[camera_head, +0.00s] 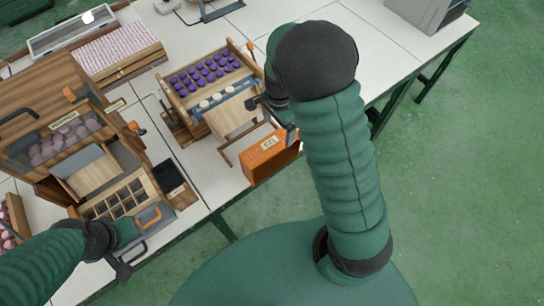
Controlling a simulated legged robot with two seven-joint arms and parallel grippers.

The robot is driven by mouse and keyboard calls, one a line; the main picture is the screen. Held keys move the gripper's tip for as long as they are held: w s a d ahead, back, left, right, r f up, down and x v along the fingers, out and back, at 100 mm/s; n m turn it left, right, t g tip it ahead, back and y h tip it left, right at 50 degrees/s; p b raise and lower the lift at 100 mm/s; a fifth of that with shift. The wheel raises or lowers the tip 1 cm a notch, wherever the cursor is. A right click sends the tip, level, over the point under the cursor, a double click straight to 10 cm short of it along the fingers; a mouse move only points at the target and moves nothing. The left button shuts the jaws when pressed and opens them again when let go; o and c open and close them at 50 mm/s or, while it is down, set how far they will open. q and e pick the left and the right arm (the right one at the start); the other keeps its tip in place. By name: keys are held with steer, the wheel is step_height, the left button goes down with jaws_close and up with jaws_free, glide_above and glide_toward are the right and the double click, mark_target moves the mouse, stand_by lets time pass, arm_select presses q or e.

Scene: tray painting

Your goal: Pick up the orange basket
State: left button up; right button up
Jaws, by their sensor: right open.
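The orange basket (262,163) is a box with a pale label on its front. It sits at the front edge of the white table, near the middle of the view. My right gripper (270,118) is open, above and just behind the basket, with one dark finger reaching left and another pointing down toward the basket's far side. I cannot tell whether it touches the basket. The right forearm hides the area to the right. My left gripper (122,263) is at the table's front edge at lower left, far from the basket; its jaw opening is unclear.
A wooden rack with purple items (205,75) stands behind the basket. A wooden cabinet (35,95) and a compartment tray (118,200) fill the left side. A tray of pink items (115,50) is at the back.

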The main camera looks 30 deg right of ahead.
mark_target(278, 140)
step_height(278, 140, down, 6)
steer(key=shift+s+d+r, duration=0.1)
steer(key=shift+f, duration=0.25)
jaws_close()
stand_by(0.5)
